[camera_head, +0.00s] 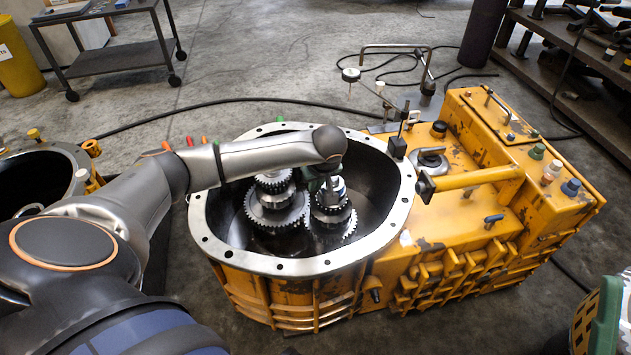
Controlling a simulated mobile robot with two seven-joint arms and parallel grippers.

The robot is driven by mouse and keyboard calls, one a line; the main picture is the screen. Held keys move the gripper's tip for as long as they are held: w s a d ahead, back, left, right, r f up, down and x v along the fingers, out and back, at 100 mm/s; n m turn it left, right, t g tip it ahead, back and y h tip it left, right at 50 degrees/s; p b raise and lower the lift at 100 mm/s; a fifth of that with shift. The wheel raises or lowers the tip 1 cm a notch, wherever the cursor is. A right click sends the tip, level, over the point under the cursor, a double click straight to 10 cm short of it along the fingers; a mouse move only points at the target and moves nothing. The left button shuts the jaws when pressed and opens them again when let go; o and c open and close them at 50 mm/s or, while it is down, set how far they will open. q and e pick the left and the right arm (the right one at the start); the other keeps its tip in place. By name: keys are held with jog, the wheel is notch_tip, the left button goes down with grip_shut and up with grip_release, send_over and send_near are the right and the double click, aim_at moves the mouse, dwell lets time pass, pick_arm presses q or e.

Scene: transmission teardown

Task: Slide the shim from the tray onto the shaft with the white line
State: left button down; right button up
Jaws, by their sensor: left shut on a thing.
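My left arm reaches over the yellow transmission housing (334,276). My left gripper (322,182) points down inside its round opening, at the top of the right-hand gear shaft (333,193). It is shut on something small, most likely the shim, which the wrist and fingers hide. I cannot tell whether it touches the shaft. A second gear shaft (275,205) with a larger gear stands just to the left. I cannot make out a white line on either shaft. The tray that held the shim cannot be identified here. My right gripper is not in view.
The housing's bolted metal rim (290,267) surrounds the gears. A dial gauge (351,75) on a stand is behind it. Another open housing (62,165) is at the left. A wheeled cart (115,58) is at the back left, and a shelf (570,50) at the right.

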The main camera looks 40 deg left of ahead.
pick_arm(q)
jog(key=shift+f, duration=0.2)
jog(key=c, duration=1.5)
grip_release()
jog(key=o, duration=0.5)
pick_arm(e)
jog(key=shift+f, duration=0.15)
pick_arm(q)
jog(key=shift+o, duration=0.5)
jog(key=o, duration=0.4)
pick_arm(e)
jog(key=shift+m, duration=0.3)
pick_arm(q)
jog(key=shift+r+p, duration=3.2)
jog(key=shift+r, duration=0.8)
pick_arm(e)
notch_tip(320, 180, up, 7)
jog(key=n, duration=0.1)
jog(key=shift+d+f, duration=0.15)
